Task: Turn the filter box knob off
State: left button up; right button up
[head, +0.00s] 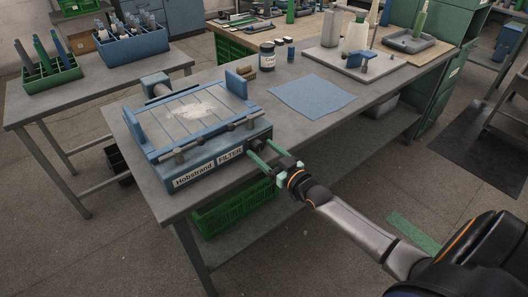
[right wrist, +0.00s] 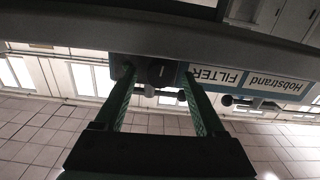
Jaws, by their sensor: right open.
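The blue filter box (head: 225,156), labelled Hobstrand FILTER, sits at the near left corner of the grey table. Its top is a slatted grey panel with a pale dusty patch. In the right wrist view, which shows the box upside down, a dark round knob (right wrist: 161,72) with a small light mark sits beside the FILTER label (right wrist: 213,77). My right gripper (head: 256,152) is open at the front face, its green fingers on either side of the knob. I cannot tell whether they touch it. In the head view the knob is not clearly seen. My left gripper is not in view.
A blue sheet (head: 312,96) lies right of the box, with a dark jar (head: 266,55) behind it. A green crate (head: 235,211) stands under the table's front edge. Another table at left holds a green rack (head: 52,78) and a blue rack (head: 133,48).

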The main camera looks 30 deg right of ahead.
jog(key=shift+c, duration=0.3)
grip_shut()
dwell(0.3)
